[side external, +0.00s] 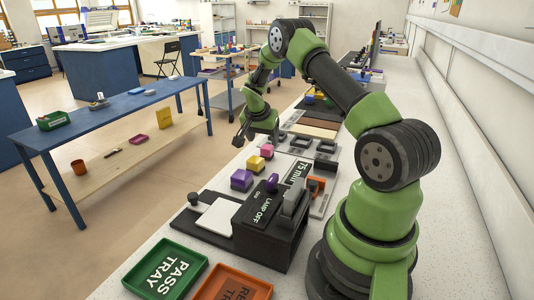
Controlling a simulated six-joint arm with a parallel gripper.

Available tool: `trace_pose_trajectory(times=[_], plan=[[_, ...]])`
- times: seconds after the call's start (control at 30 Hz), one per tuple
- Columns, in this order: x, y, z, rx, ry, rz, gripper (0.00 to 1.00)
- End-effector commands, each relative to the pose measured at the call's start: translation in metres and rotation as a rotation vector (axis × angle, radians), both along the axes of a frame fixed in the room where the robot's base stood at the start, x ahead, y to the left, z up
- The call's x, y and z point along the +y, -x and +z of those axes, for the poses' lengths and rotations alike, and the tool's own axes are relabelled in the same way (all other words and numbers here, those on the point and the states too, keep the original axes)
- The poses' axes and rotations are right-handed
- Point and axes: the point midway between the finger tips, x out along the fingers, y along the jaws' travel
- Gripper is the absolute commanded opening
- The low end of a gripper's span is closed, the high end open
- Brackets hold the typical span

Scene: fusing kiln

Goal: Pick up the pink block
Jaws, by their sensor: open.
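The pink block (267,150) sits on the pale worktop at the far end of a short row, behind the yellow block (254,164) and the purple block (241,180). My gripper (241,137) is above and to the left of the pink block in the picture, apart from it. It is open and appears empty, though its fingers are small and dark here. The pink block's top and near side show; nothing covers it.
A black unit labelled LAMP OFF (260,222) stands nearer the camera, with a white plate (216,217) beside it. A green PASS TRAY (165,270) and an orange tray (232,284) lie at the front. Dark fixtures (300,143) stand beyond the blocks.

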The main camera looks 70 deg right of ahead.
Motion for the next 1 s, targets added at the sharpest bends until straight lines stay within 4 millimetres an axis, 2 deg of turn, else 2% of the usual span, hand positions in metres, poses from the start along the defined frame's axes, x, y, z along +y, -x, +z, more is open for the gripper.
trace_pose_trajectory(times=[0.03, 0.27, 0.5, 0.83, 0.87, 1.0], plan=[[-0.003, 0.000, -0.007, 0.002, -0.001, -0.001, 0.67], [-0.011, 0.000, -0.025, 0.001, -0.001, 0.001, 0.67], [-0.026, 0.000, -0.055, 0.000, -0.001, 0.000, 0.67], [-0.029, 0.000, -0.061, -0.001, 0.001, 0.000, 0.67], [-0.029, 0.000, -0.061, -0.001, 0.001, 0.000, 0.62], [-0.029, 0.000, -0.061, -0.001, 0.001, 0.001, 0.30]])
